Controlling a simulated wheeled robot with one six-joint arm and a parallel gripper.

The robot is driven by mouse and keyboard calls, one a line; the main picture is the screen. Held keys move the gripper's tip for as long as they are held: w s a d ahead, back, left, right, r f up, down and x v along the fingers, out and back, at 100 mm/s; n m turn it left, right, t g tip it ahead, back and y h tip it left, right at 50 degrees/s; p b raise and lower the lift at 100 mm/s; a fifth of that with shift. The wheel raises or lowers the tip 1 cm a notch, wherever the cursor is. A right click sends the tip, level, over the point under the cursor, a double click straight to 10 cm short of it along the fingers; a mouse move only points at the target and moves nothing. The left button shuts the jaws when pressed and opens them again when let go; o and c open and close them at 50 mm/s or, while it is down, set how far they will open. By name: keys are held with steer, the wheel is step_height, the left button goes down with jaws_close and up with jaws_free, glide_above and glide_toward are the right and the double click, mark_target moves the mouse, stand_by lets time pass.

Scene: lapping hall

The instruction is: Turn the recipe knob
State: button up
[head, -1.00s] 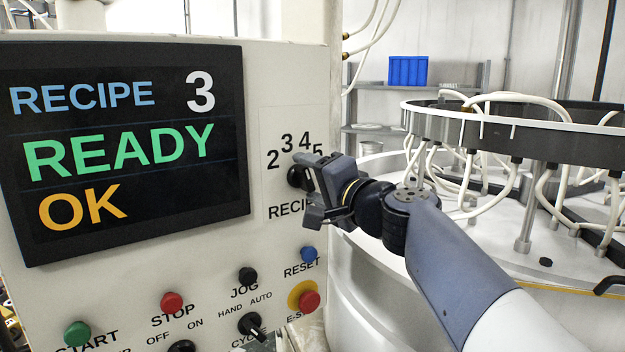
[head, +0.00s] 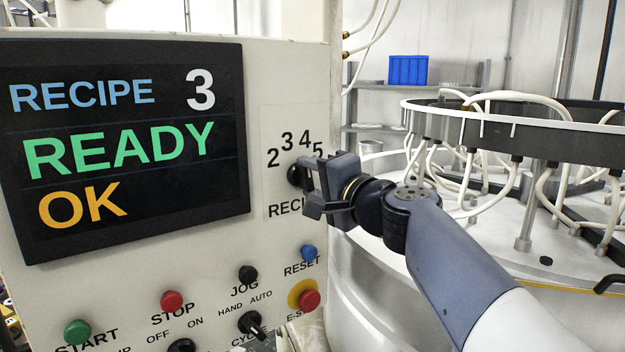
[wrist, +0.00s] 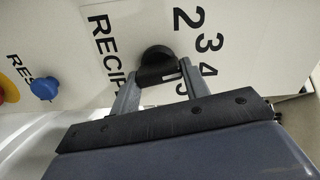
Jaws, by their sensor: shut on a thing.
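The recipe knob (head: 294,175) is a black round knob on the pale panel, below the numbers 2, 3, 4 and 5. It also shows in the wrist view (wrist: 158,64). My gripper (head: 306,187) is at the knob with its fingers closed in on it from two sides. In the wrist view the fingertips (wrist: 157,80) sit on either side of the knob's grip bar. The screen (head: 120,150) reads RECIPE 3, READY and OK. The gripper hides part of the knob and of the RECIPE label in the head view.
Below the knob are a blue RESET button (head: 308,252), a red e-stop (head: 308,299) on yellow, a black JOG button (head: 247,273) and a CYCLE switch (head: 249,323). A round machine with white hoses (head: 525,135) stands to the right. A blue bin (head: 408,70) sits on a shelf behind.

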steer(key=m, duration=0.6)
steer(key=shift+f, duration=0.2)
stand_by(0.4)
steer(key=o, duration=1)
steer(key=b+v, duration=0.2)
steer(key=v, duration=0.8)
steer(key=shift+s+d+r, duration=0.1)
steer(key=shift+s+d, duration=0.15)
steer(key=shift+s, duration=0.1)
